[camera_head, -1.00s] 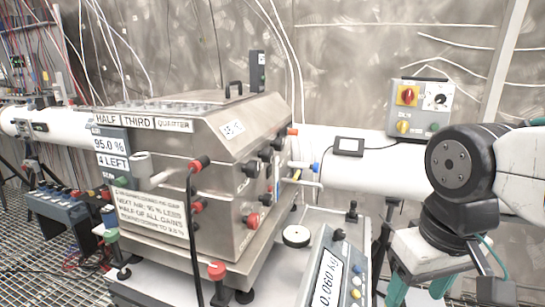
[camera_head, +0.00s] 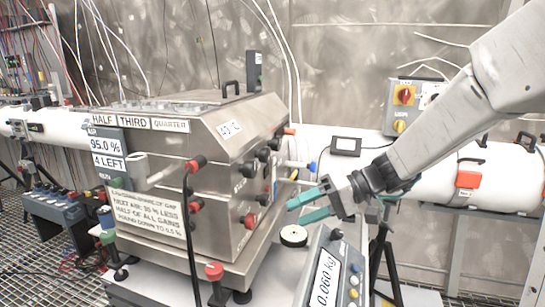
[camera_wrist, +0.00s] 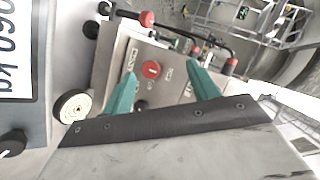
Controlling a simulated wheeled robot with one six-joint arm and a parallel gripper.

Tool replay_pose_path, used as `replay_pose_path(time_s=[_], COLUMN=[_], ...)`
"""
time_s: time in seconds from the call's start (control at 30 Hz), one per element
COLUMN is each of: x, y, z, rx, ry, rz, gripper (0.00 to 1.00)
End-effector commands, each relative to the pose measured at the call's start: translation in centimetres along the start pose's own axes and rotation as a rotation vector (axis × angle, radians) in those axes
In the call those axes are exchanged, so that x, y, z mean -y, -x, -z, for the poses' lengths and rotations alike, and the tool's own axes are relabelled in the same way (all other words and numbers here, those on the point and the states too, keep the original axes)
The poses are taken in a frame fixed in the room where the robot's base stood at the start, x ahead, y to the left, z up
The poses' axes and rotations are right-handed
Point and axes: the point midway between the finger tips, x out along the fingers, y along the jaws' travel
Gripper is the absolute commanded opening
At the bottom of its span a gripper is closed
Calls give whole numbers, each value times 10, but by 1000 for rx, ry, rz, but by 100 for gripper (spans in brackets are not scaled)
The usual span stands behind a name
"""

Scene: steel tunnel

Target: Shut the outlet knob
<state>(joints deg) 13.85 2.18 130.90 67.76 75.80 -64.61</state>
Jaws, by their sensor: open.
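A steel box (camera_head: 170,165) stands on a bench, with several black and red knobs on its right side. A red knob (camera_head: 250,221) is low on that side; a red knob also shows between my fingers in the wrist view (camera_wrist: 151,69). The small labels are too blurred to tell which knob is the outlet. My gripper (camera_head: 294,210) has two teal fingers, spread apart and empty, pointing at the box's right side. It is to the right of the low red knob in the head view, apart from it. The fingers also show in the wrist view (camera_wrist: 162,72).
A scale reading 0.060 kg (camera_head: 324,275) and a round white disc (camera_head: 293,236) are on the bench below my gripper. A black hose with a red-tipped handle (camera_head: 193,163) runs down the box's front. A white pipe (camera_head: 500,180) passes behind.

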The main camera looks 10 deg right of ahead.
Motion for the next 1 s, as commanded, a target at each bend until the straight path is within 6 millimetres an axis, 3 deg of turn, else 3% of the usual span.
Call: replay_pose_path(time_s=[0.03,0.1,0.2,0.3,0.57,1.0], x=[-7,-10,-6,5,11,26], y=[1,7,18,31,33,-21], z=[26,61,100,123,132,162], rx=[-94,-236,-410,-533,-589,-586], ry=[82,230,444,633,837,839], rz=[50,88,95,65,12,13], gripper=[59,59,59,59,59,59])
